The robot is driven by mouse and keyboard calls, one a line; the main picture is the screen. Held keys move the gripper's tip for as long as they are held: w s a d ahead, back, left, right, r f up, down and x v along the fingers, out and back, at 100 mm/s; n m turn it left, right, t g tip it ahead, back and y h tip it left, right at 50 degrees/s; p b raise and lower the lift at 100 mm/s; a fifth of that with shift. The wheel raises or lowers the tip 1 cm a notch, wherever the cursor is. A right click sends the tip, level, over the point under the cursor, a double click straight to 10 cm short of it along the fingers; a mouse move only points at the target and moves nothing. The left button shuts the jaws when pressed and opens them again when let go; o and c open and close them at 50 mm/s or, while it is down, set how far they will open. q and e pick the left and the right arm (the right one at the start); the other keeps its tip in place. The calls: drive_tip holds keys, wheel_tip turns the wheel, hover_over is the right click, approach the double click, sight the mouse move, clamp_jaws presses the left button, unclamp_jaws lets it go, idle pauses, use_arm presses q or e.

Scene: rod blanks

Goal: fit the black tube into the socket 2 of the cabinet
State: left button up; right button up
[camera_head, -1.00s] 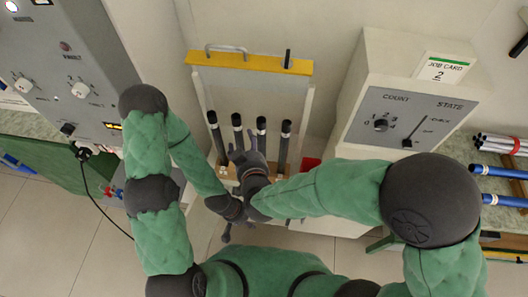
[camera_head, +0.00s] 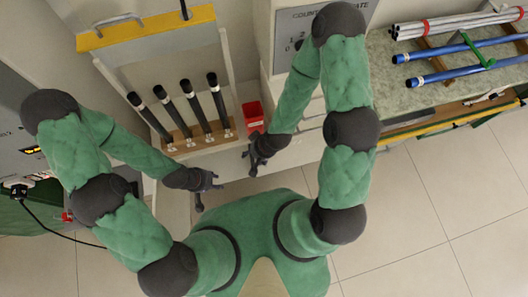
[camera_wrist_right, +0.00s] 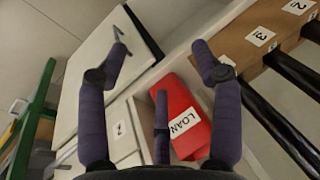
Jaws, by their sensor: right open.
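My right gripper (camera_head: 258,158) is open and empty, in front of the red box and apart from the tubes. My left gripper (camera_head: 208,192) has its fingers spread and appears empty, below the board.
A red box (camera_head: 253,115), marked LOAN in the right wrist view (camera_wrist_right: 185,115), sits right of the board. A black rod (camera_head: 184,10) stands at the yellow ledge. A bench (camera_head: 430,85) at right carries blue tubes (camera_head: 460,47) and grey tubes (camera_head: 455,25). The right floor is clear.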

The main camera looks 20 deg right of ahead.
drive_tip(key=s+d+f+m+g, duration=0.1)
drive_tip(key=s+d+f, duration=0.1)
drive_tip(key=s, duration=0.3)
drive_tip(key=shift+s+f+g+y, duration=0.2)
drive_tip(key=shift+f+g+y, duration=0.2)
drive_tip(key=shift+f, duration=0.2)
drive_tip(key=shift+f+b, duration=0.85)
